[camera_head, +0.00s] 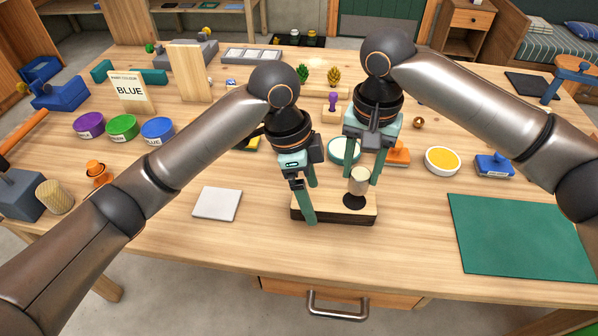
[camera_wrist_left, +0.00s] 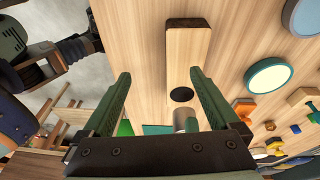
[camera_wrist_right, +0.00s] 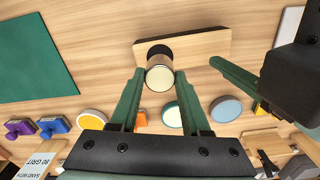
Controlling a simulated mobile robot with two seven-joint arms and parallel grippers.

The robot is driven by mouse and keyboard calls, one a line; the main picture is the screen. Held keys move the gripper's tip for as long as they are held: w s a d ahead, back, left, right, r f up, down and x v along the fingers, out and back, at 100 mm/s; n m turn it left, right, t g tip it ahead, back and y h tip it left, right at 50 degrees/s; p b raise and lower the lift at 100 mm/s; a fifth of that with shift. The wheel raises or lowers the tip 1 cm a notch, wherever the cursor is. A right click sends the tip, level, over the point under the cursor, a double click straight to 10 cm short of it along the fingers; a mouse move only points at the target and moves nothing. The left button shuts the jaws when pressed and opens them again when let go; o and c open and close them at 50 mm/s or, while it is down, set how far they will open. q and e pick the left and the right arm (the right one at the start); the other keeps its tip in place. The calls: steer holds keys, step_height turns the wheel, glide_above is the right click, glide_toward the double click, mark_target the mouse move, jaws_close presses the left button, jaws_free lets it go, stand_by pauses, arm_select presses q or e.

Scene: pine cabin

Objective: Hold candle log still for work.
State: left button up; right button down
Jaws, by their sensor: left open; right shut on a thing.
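The candle log (camera_head: 328,213), a short light-wood block with dark sides, lies flat on the table with a round dark recess (camera_head: 354,202) near its right end. My left gripper (camera_head: 311,203) is open at its left end, with nothing held; whether a finger touches the log is unclear. In the left wrist view the log (camera_wrist_left: 188,55) is partly behind one finger. My right gripper (camera_wrist_right: 160,74) is shut on a pale cylindrical candle (camera_head: 359,186), held upright over or just behind the recess. The candle top (camera_wrist_right: 160,78) shows in the right wrist view, covering part of the recess.
A white square tile (camera_head: 217,203) lies left of the log and a green mat (camera_head: 520,238) to the right. Behind are a yellow-topped dish (camera_head: 443,160), a blue stamp-like block (camera_head: 494,165) and an orange one (camera_head: 398,153). Table front is clear.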

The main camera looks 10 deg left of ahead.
mark_target(357, 187)
arm_select(q)
steer(key=shift+t+y, duration=0.3)
steer(key=shift+y, duration=0.3)
steer(key=w, duration=0.1)
steer(key=w+a, duration=0.2)
steer(key=shift+w+a+r, duration=0.15)
steer(key=shift+r, duration=0.15)
steer(key=shift+f, duration=0.15)
steer(key=f, duration=0.5)
steer(key=d+f, duration=0.1)
steer(key=f, duration=0.1)
steer(key=shift+w+f, duration=0.1)
steer(key=shift+f, duration=0.1)
jaws_close()
stand_by(0.8)
stand_by(0.4)
arm_select(e)
steer(key=shift+f, duration=1.55)
steer(key=shift+f, duration=0.15)
steer(key=shift+f, duration=0.8)
